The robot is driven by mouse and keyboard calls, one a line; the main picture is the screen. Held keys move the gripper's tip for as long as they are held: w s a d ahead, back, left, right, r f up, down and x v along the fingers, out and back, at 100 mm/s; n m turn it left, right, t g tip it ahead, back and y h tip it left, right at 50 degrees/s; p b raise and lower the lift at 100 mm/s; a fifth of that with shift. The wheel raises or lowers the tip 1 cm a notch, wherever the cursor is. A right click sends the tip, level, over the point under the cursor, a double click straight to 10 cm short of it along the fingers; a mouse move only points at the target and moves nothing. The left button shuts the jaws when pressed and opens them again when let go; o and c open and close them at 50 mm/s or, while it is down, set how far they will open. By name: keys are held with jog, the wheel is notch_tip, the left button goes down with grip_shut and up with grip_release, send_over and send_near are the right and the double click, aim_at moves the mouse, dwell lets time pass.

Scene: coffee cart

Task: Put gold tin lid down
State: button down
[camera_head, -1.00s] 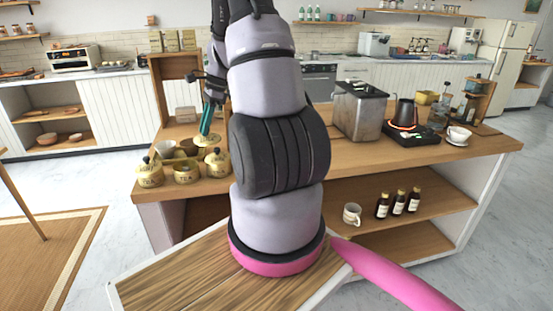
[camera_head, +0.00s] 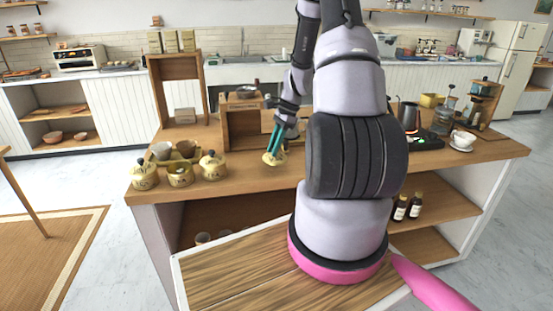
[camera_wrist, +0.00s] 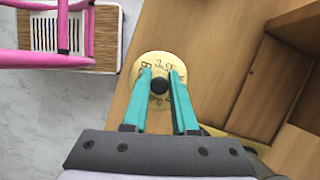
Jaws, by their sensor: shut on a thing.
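The gold tin lid (camera_head: 273,159) is a round yellow disc with dark lettering and a black knob. It also shows in the wrist view (camera_wrist: 158,62). My gripper (camera_head: 275,148) has its teal fingers shut on the lid's black knob; the same fingers show in the wrist view (camera_wrist: 160,84). The lid is over the counter (camera_head: 240,178), low and right of the gold tins; I cannot tell whether it touches the wood.
A wooden box (camera_head: 240,125) stands behind the lid. The counter's front edge is close; bare wood lies between tins and lid.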

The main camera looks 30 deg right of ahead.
jog(key=shift+a+f, duration=0.1)
jog(key=shift+f, duration=1.95)
jog(key=c, duration=0.7)
grip_release()
jog(key=shift+f, duration=0.1)
jog(key=v, duration=1.2)
jog(key=s+a+r+n+t+h, duration=0.1)
jog(key=s+a+r+n, duration=0.15)
jog(key=a+r, duration=0.45)
jog(key=s+a+r+n+t+h, duration=0.1)
jog(key=s+a+r+n+t, duration=0.2)
jog(key=r, duration=0.8)
jog(key=s+a+r+n+t, duration=0.1)
jog(key=s+a+r+n, duration=0.3)
jog(key=s, duration=0.3)
jog(key=s+a+r+n+t, duration=0.2)
jog(key=s+a+r+n, duration=0.1)
jog(key=s+r, duration=0.3)
jog(key=shift+s+a+r+n+h, duration=0.35)
jog(key=shift+s+n, duration=0.2)
jog(key=shift+n, duration=0.3)
